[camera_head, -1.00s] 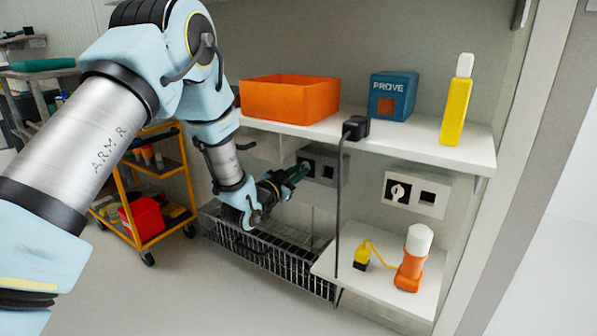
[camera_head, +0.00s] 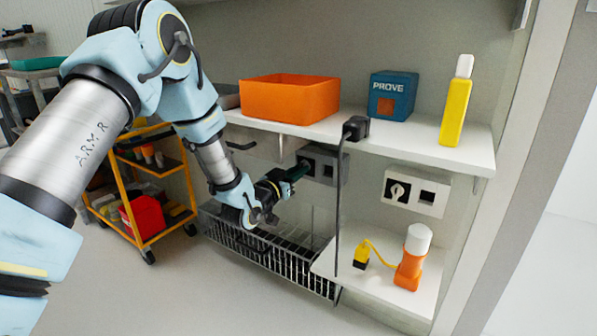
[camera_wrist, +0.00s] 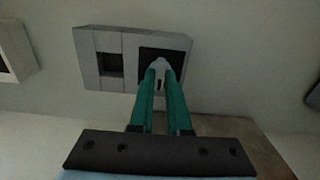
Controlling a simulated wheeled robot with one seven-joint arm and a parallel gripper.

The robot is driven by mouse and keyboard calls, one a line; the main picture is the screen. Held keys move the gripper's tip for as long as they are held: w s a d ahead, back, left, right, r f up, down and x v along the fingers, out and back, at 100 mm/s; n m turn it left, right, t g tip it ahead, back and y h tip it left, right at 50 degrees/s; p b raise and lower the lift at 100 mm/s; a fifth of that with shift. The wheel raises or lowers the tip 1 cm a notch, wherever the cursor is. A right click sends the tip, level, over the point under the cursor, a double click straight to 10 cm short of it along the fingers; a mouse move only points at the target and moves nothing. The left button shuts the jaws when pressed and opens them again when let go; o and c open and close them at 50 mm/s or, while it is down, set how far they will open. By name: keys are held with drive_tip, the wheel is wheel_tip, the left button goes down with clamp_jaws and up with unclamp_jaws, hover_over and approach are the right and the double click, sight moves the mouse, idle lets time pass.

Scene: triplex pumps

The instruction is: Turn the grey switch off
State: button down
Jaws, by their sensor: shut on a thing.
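The grey switch panel (camera_head: 328,168) is on the back wall under the upper shelf. In the wrist view the grey panel (camera_wrist: 91,45) has a square opening at left and a black plate with a pale knob (camera_wrist: 160,65) at right. My gripper (camera_head: 300,170) reaches the panel from the left. In the wrist view my gripper's green fingers (camera_wrist: 161,77) are shut on the knob, one on each side. The fingers partly cover the knob, and its exact angle is hard to tell.
A white switch panel (camera_head: 415,193) is on the wall to the right. A black plug (camera_head: 356,128) hangs its cable beside the grey panel. An orange bin (camera_head: 290,100) stands on the upper shelf (camera_head: 430,148). A wire basket (camera_head: 270,255) is below my gripper.

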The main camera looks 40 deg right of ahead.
drive_tip(key=shift+f, duration=0.1)
drive_tip(key=c, duration=0.9)
unclamp_jaws()
drive_tip(key=p+v, duration=0.1)
drive_tip(key=v, duration=0.9)
drive_tip(key=shift+a+p, duration=0.35)
drive_tip(key=shift+a, duration=0.05)
